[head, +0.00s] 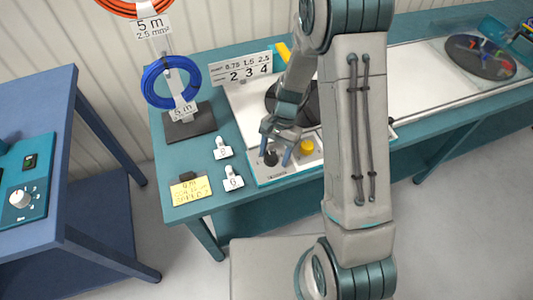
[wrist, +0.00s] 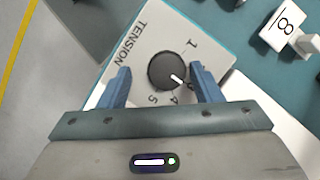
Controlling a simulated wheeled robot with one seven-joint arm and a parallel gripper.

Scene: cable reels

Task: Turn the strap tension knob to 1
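The strap tension knob (wrist: 163,68) is a round dark knob on a white panel (wrist: 150,30) marked TENSION. In the wrist view its white pointer mark points to the lower right, toward the digits beside the right finger. The digits 1, 4 and 5 are readable; the rest of the scale is partly hidden by that finger. My gripper (wrist: 160,69) is open, with one blue finger on each side of the knob and visible gaps between. In the head view my gripper (head: 279,143) points down over the dark knob (head: 271,158) at the bench's front edge.
A yellow button (head: 306,146) sits right of the knob. A blue cable reel (head: 160,92) stands behind. A separate table (head: 60,110) is at far left.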

